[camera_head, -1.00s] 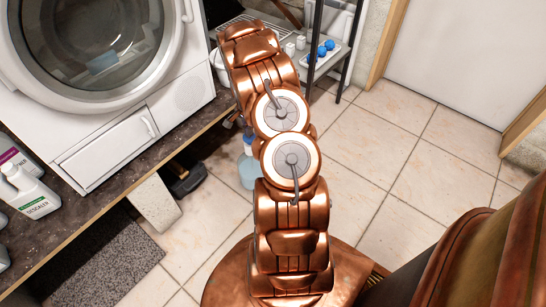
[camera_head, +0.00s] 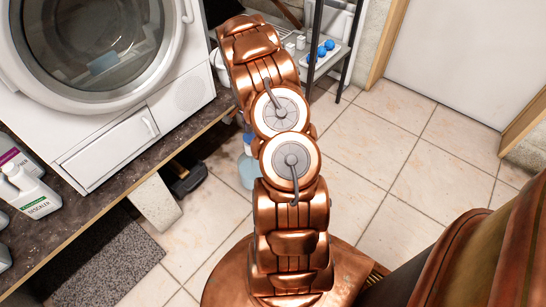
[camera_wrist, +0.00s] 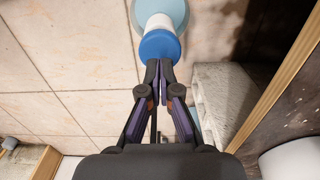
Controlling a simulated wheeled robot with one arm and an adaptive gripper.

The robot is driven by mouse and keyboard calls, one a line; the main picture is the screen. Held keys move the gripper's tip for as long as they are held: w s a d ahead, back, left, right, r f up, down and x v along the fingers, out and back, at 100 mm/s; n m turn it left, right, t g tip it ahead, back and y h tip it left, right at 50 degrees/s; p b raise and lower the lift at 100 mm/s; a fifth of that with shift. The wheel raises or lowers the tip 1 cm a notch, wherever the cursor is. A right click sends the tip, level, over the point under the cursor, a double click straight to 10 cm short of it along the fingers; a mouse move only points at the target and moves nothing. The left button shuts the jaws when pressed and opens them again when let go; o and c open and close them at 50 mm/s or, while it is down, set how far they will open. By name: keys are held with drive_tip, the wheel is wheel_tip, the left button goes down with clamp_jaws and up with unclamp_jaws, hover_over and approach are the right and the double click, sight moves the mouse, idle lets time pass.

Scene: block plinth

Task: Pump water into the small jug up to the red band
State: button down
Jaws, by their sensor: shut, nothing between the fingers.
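My gripper (camera_wrist: 159,68) is shut and empty in the wrist view. Its fingertips are right by the rim of a round blue top (camera_wrist: 160,46) and overlap its near edge in the picture; I cannot tell whether they touch. Below the blue top are a white neck and a light-blue bottle body (camera_wrist: 176,10), cut off by the frame's upper edge. In the head view the pale-blue bottle (camera_head: 248,170) stands on the floor, partly behind my copper arm; my gripper is hidden there. I cannot make out a small jug or a red band in either view.
A dark counter (camera_head: 110,215) carries a white washing machine (camera_head: 95,95) and white bottles (camera_head: 35,190). A white block-like support (camera_head: 154,203) stands under it, beside a dark mat (camera_head: 120,270). A rack (camera_head: 345,60) stands behind my arm. Tiled floor at right is clear.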

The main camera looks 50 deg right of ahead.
wheel_tip(320, 180, up, 5)
drive_tip(key=shift+r+p, duration=0.1)
drive_tip(key=shift+p, duration=0.55)
idle(0.3)
drive_tip(key=s+a+r+n+p, duration=0.3)
drive_tip(key=a+r+p, duration=0.3)
drive_tip(key=r, duration=0.6)
drive_tip(key=s+a+r+n+p, duration=0.2)
drive_tip(key=a+r+p, duration=0.2)
drive_tip(key=a+r, duration=0.6)
drive_tip(key=s+a+r+n+p, duration=0.3)
drive_tip(key=a+r+p, duration=0.25)
drive_tip(key=r, duration=0.85)
drive_tip(key=s+a+r+n+g+p, duration=0.1)
drive_tip(key=s+a+r+n+p, duration=0.4)
drive_tip(key=s+r, duration=0.5)
drive_tip(key=s+a+r+n+p, duration=0.5)
drive_tip(key=s+a+r+p, duration=0.5)
drive_tip(key=s+a, duration=0.1)
drive_tip(key=shift+s+r+g, duration=0.35)
drive_tip(key=shift+s+g, duration=0.05)
drive_tip(key=shift+s, duration=0.2)
drive_tip(key=shift+d, duration=0.2)
